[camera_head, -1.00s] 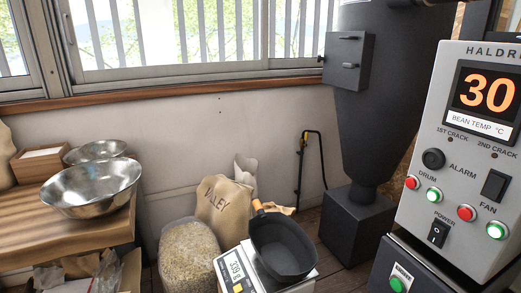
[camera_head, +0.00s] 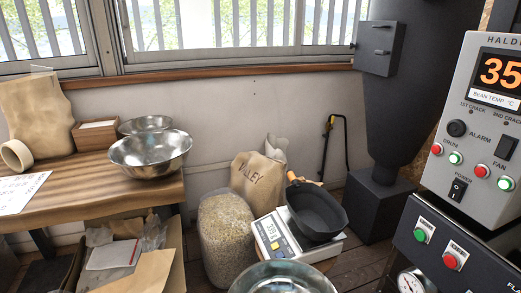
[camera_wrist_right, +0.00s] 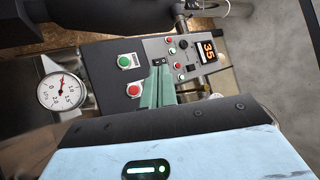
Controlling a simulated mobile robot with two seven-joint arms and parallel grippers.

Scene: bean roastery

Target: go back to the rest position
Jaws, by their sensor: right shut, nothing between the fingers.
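My right gripper (camera_wrist_right: 161,70) shows in the right wrist view as two green fingers shut together with nothing between them. It is in front of the roaster control panel (camera_wrist_right: 185,50), overlapping its lower end in the picture; I cannot tell whether it touches. In the head view neither gripper shows. The grey control panel (camera_head: 478,120) stands at the right there, with its orange display (camera_head: 501,70) reading 35.
A wooden table (camera_head: 90,190) with metal bowls (camera_head: 150,155) stands at the left. A scale (camera_head: 272,238) with a black pan (camera_head: 316,212), a clear bag of beans (camera_head: 226,238) and a metal bowl (camera_head: 283,279) are low in the middle. A dark hopper (camera_head: 392,110) stands behind.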

